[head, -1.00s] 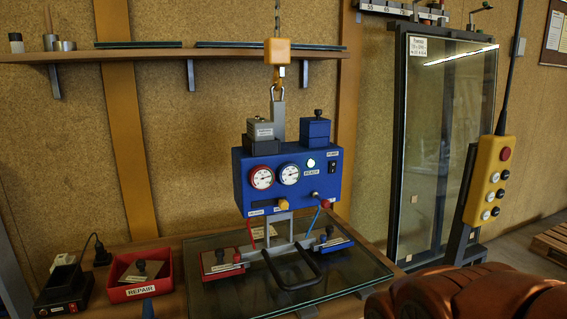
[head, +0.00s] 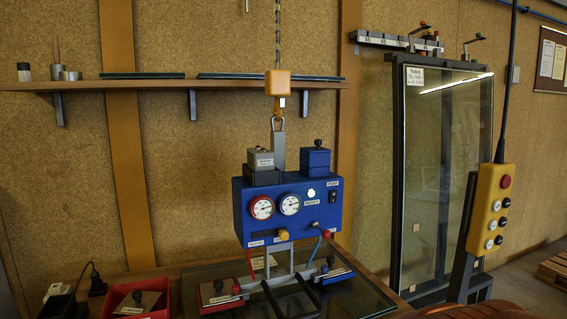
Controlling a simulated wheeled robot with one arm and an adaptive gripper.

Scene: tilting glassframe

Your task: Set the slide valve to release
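The blue control box (head: 287,212) of a vacuum lifter hangs from a chain by a yellow block (head: 277,83). It carries two round dials, a white lit lamp (head: 311,193) and a black switch (head: 333,197). At its lower front edge a yellow knob (head: 283,236), which looks like the slide valve, stands at the right of a small dark slot. Small labels there are too blurred to read. A lever with a red knob (head: 326,234) is further right. Black handle bars (head: 297,296) and red and blue suction parts are below. My gripper is not in view.
A glass pane (head: 355,283) lies on the bench under the lifter. A red box (head: 138,301) stands at left. A yellow button pendant (head: 490,209) hangs at right, before a framed glass sheet (head: 440,160). The space before the box front looks clear.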

